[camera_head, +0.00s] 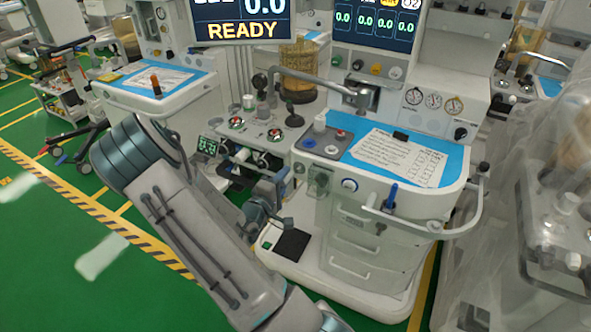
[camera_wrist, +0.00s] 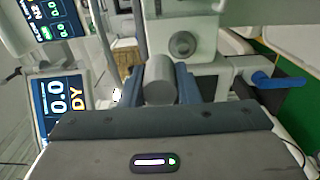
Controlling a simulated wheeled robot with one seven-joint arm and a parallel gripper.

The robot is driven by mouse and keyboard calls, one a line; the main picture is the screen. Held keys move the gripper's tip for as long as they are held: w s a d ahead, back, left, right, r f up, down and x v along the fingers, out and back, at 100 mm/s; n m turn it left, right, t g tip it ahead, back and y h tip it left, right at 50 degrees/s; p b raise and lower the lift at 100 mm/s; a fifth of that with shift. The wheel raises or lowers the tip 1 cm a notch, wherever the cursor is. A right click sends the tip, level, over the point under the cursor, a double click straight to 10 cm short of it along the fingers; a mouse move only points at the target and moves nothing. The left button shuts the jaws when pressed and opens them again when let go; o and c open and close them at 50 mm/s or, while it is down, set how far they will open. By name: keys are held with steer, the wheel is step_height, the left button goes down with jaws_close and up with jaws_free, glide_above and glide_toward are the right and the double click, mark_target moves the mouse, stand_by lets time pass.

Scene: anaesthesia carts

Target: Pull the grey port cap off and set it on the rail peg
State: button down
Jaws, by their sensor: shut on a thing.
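In the wrist view, the grey cap (camera_wrist: 160,85) is a short cylinder between the two blue-grey fingers of my gripper (camera_wrist: 166,84), which is shut on it. A round grey port (camera_wrist: 182,44) with a dark centre shows just beyond the cap. I cannot tell whether cap and port still touch. In the head view, my gripper (camera_head: 281,184) is at the left front side of the middle cart, and the cap is too small to make out. A blue upright peg (camera_head: 390,196) stands by the white rail (camera_head: 425,232); a blue piece also shows in the wrist view (camera_wrist: 277,80).
The cart's blue top (camera_head: 348,158) carries a printed sheet (camera_head: 400,157). Drawers (camera_head: 360,250) lie below the rail. A plastic-covered cart (camera_head: 555,200) stands close on the right. Green floor (camera_head: 50,250) is open at the left.

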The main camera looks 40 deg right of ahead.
steer(key=shift+r+p, duration=2.8)
steer(key=shift+r, duration=0.5)
